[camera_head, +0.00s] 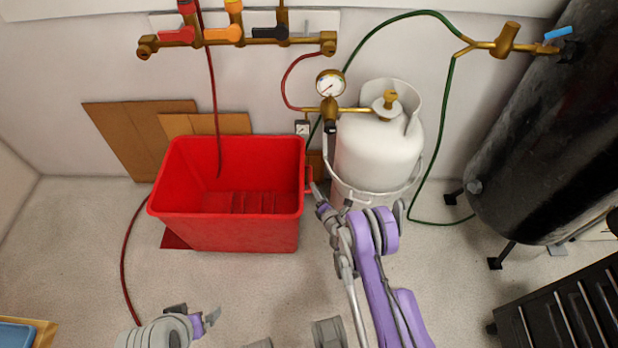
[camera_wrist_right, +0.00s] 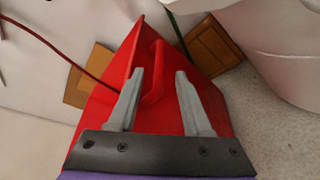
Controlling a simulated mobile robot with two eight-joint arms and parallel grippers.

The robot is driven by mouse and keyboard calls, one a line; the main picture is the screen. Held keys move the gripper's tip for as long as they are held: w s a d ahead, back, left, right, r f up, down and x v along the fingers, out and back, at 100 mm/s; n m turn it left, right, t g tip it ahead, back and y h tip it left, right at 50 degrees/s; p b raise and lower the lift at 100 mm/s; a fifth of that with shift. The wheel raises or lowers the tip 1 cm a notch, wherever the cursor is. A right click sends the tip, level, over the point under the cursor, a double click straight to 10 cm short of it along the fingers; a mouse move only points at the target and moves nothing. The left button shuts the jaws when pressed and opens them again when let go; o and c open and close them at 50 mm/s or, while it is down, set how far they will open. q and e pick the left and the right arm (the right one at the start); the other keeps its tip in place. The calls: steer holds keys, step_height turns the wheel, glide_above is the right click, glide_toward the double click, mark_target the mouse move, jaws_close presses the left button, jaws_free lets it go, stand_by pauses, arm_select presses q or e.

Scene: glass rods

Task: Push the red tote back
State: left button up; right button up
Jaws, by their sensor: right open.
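The red tote (camera_head: 228,234) stands upright on the floor near the back wall, left of the white gas cylinder. It looks empty, with a red hose hanging into it. Its right side carries a red handle (camera_head: 309,179), which shows in the right wrist view (camera_wrist_right: 155,78). My right gripper (camera_head: 314,189) is at the tote's right side. In the wrist view its open fingers (camera_wrist_right: 158,75) lie on either side of the handle; I cannot tell whether they touch it. My left gripper (camera_head: 213,317) is low in the head view, in front of the tote, its jaws unclear.
The white gas cylinder (camera_head: 375,152) with a gauge stands close on the right. Brown boards (camera_head: 128,135) lean on the wall behind the tote. A hose (camera_head: 124,270) runs along the floor at left. A black tank (camera_head: 545,150) stands at far right. Floor in front is mostly clear.

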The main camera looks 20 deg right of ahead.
mark_target(310, 175)
steer(key=x, duration=0.9)
steer(key=shift+b, duration=0.4)
jaws_close()
stand_by(0.8)
